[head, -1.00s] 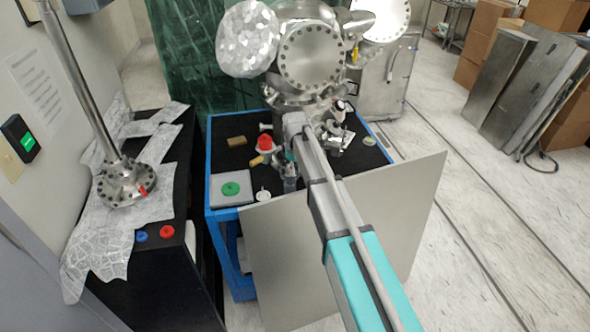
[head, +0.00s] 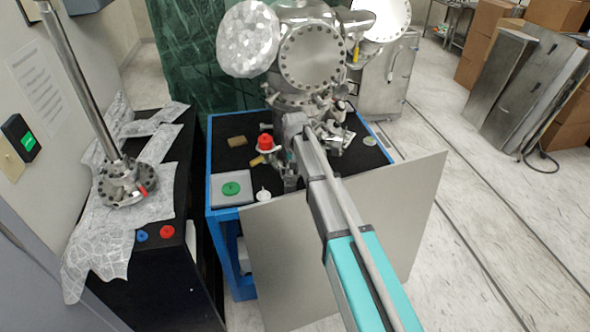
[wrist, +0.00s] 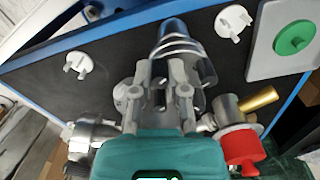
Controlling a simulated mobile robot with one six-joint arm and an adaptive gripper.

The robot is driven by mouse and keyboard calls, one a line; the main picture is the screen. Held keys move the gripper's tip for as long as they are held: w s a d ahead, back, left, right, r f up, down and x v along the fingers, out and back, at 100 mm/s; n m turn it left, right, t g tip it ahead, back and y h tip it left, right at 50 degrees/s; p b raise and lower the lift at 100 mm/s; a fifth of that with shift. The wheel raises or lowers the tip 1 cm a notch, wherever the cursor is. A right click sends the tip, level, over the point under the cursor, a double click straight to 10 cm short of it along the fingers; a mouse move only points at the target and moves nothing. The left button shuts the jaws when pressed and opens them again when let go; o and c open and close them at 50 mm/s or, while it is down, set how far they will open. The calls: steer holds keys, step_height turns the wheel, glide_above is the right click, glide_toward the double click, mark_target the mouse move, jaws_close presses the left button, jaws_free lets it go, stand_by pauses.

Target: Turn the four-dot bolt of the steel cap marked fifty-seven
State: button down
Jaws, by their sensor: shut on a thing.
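My gripper (wrist: 160,70) points down among steel fittings over the black top of a blue-framed cart. In the wrist view its two fingers are apart, closed on a small metal part between them. The marks on that part and on the steel fitting (wrist: 198,68) around it cannot be read, so I cannot tell the dots or the number fifty-seven. A shiny ringed cylinder (wrist: 176,40) lies just beyond the fingertips. In the head view my gripper (head: 290,178) is largely hidden behind my wrist, beside the steel chamber (head: 310,60).
A red-capped valve (head: 265,143) stands close to the gripper; it also shows in the wrist view (wrist: 243,147). A grey block with a green disc (head: 231,189) and a white pronged piece (head: 263,196) sit at the front left. A grey panel (head: 385,225) leans at the cart's front.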

steer(key=shift+m, duration=0.8)
steer(key=c, duration=0.9)
jaws_free()
steer(key=shift+n, duration=0.3)
